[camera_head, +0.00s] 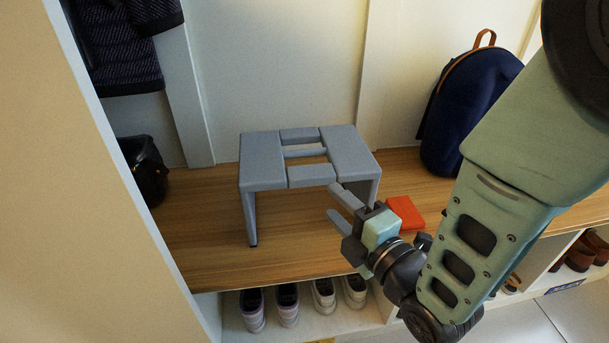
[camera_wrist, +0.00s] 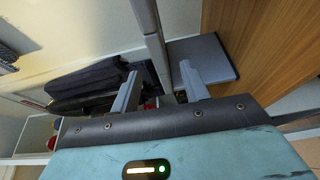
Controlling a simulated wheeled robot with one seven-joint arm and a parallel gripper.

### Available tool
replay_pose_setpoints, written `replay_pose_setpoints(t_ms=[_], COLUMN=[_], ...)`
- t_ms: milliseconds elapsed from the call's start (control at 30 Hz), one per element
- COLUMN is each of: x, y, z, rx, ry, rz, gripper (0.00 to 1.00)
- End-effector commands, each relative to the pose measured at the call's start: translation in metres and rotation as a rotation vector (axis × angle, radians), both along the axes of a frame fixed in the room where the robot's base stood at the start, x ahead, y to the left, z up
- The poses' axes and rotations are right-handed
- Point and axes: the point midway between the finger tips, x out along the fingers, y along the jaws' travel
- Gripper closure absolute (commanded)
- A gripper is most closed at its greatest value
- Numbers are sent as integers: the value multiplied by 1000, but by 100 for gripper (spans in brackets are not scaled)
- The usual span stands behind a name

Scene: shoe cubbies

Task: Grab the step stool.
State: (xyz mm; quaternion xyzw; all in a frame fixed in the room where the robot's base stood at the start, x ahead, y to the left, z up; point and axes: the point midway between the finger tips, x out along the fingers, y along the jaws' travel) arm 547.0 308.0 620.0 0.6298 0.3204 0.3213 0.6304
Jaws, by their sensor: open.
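The grey-blue step stool (camera_head: 262,165) stands upright on the wooden bench, with slots in the middle of its top. My gripper (camera_head: 337,202) is at the stool's front right, beside its right leg, with the fingers pointing toward the stool. Its jaws are open and nothing is seen between them in the head view. In the wrist view, a grey panel (camera_wrist: 205,55), which looks like part of the stool, lies beyond the fingers (camera_wrist: 160,88). I cannot tell whether a finger touches the stool.
An orange-red flat item (camera_head: 405,212) lies right of my gripper on the bench (camera_head: 200,235). A dark blue backpack (camera_head: 468,112) stands at the back right, a black bag (camera_head: 145,170) at left. Shoes (camera_head: 288,304) sit in cubbies below.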

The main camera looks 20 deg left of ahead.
Motion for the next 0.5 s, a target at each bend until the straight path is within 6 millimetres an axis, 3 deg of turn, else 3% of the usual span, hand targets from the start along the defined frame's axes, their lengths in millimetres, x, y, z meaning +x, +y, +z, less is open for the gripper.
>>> replay_pose_setpoints(t_ms=[200, 500], x=[24, 37], y=[33, 52], z=[-2, 0], rx=[2, 3], ry=[0, -1], rz=[0, 0], gripper=[55, 55])
